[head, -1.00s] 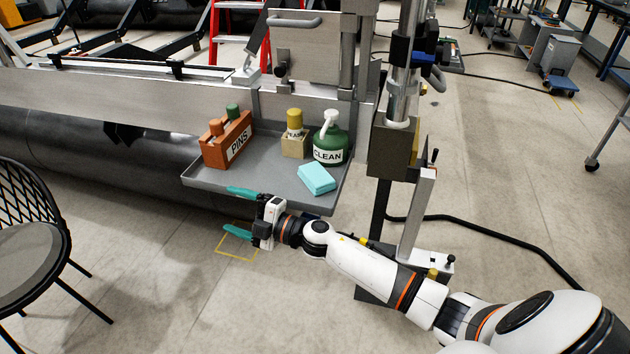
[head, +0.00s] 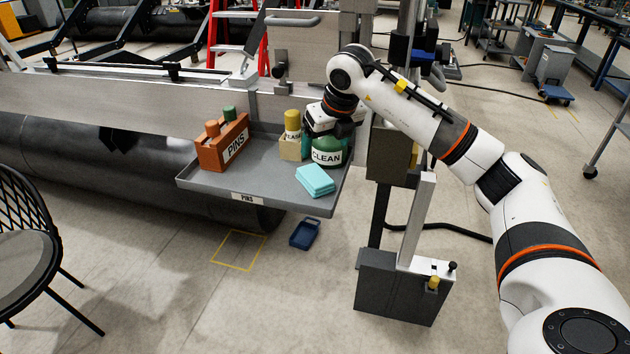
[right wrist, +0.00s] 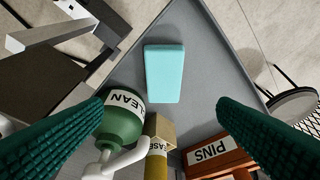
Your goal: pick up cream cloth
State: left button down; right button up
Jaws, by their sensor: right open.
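No cream cloth shows in these frames. A folded turquoise cloth-like block (head: 315,181) lies on the front right part of the grey tray (head: 262,180). In the right wrist view the block (right wrist: 164,73) lies flat, apart from the other items. My right gripper (head: 325,126) is over the back right of the tray, just above the green CLEAN bottle (head: 328,157), and hides the bottle's top. In the right wrist view its green ribbed fingers (right wrist: 160,102) are wide apart with nothing between their tips. My left gripper is out of view.
An orange PINS box (head: 222,147) stands on the tray's left, and a tan box with a yellow-capped bottle (head: 291,147) stands beside the CLEAN bottle. A blue tray (head: 305,233) lies on the floor below.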

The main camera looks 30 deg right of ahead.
send_over(316, 175)
jog(key=s, duration=0.2)
notch_tip(316, 175, down, 6)
jog(key=shift+w+r+p, duration=0.15)
jog(key=shift+r+p, duration=0.1)
jog(key=shift+p, duration=0.15)
jog(key=x, duration=0.2)
jog(key=p+x, duration=0.1)
jog(key=x, duration=0.1)
jog(key=shift+a+f, duration=0.15)
jog(key=shift+f, duration=0.5)
jog(key=shift+f, duration=0.2)
jog(key=c, duration=1.1)
